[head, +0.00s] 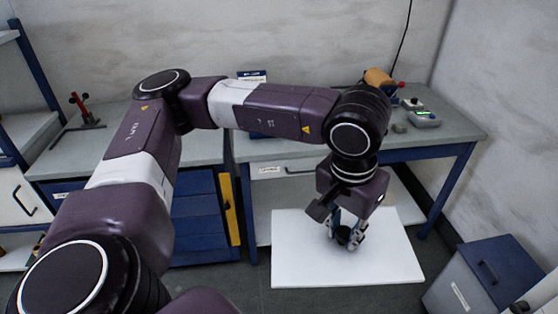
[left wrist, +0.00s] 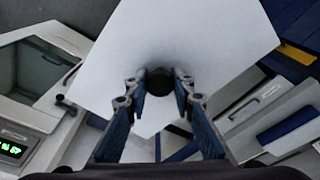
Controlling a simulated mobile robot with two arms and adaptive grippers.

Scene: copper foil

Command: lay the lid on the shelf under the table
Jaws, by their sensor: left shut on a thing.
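The lid is a flat white panel (head: 300,262) with a small black knob (head: 343,235). It hangs level or nearly so, in front of the table (head: 450,122). My left gripper (head: 347,232) points down and is shut on the knob. In the left wrist view the knob (left wrist: 160,82) sits between the fingertips, with the white lid (left wrist: 205,35) beyond it. The shelf under the table (head: 403,200) shows as a pale surface behind the lid. The lid hides part of it. My right gripper is not in view.
A blue-topped grey bin (head: 490,270) stands at the right. A blue drawer unit (head: 200,215) with a yellow edge (head: 228,208) stands left of the table. Blue table legs (head: 447,190) flank the shelf. Devices (head: 422,115) stand on the tabletop.

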